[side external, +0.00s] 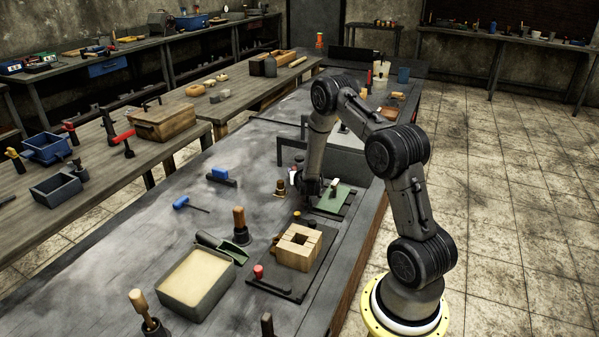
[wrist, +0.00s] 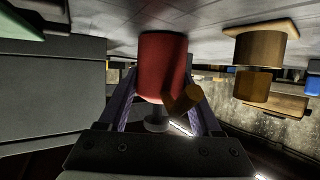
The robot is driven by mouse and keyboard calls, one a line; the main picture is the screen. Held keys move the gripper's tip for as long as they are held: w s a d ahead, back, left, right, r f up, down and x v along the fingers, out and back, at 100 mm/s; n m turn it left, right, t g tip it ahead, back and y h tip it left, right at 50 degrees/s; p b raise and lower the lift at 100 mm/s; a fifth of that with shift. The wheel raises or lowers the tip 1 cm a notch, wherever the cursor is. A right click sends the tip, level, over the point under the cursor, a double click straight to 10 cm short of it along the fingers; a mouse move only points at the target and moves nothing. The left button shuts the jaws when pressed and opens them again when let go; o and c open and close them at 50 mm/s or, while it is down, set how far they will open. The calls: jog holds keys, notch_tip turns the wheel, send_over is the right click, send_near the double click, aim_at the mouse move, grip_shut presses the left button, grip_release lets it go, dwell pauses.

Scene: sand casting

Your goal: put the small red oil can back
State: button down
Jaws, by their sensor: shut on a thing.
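A red can (wrist: 162,62) with a grey part below it and a brown stub (wrist: 183,99) beside it fills the middle of the wrist view, which shows the table upside down at the top. My gripper (wrist: 158,85) has a finger on each side of the can and is shut on it. In the side view my gripper (side external: 311,195) is low over the table, left of the green board. There it largely hides what it holds. I cannot tell whether the can touches the table.
A brass-coloured pot (wrist: 262,47) stands close beside the can; in the side view it is left of my gripper (side external: 280,187). A green board (side external: 334,197) and a grey box (side external: 352,158) are near. Wooden blocks (side external: 298,247) stand in front.

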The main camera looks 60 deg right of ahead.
dwell(0.3)
jog(key=shift+c, duration=0.3)
grip_release()
jog(key=shift+f, duration=0.1)
